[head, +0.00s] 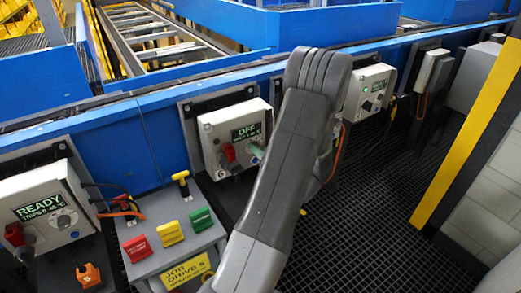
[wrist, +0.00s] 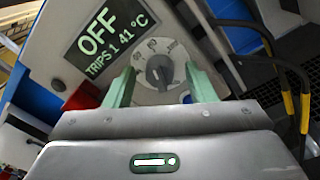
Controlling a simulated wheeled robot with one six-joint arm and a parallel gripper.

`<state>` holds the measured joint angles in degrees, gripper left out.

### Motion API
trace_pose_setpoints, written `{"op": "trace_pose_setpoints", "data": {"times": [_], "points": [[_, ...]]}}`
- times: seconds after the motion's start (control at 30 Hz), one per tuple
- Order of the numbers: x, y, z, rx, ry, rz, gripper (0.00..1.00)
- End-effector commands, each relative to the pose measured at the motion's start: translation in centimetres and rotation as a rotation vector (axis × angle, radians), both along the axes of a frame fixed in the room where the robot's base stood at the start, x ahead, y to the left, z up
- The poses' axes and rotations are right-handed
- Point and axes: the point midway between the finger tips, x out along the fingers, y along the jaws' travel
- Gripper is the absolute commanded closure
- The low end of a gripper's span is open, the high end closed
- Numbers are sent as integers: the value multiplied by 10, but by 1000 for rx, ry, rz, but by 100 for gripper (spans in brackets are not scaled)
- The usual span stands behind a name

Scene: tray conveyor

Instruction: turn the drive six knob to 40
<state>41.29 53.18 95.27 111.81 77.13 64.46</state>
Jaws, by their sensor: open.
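A grey drive box (head: 215,118) with a green display reading OFF stands in the middle of the head view. In the wrist view its display (wrist: 105,35) reads "OFF, TRIPS 1, 41 °C". In the head view my gripper (head: 256,152) is at the box's right side and hides the knob.
A red switch (head: 229,153) sits left of the knob. A box reading READY (head: 42,205) is at the left, and another box (head: 371,90) at the right. A grey pedestal (head: 150,215) with coloured blocks stands in front. Cables hang right of the dial in the wrist view.

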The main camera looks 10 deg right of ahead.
Motion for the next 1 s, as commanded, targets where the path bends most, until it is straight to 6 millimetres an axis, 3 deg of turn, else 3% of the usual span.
{"op": "trace_pose_setpoints", "data": {"times": [0.3,0.53,1.0], "points": [[3,1,0,1,0,0,50],[3,1,0,0,0,0,93],[3,2,-2,-95,-37,1,94]]}}
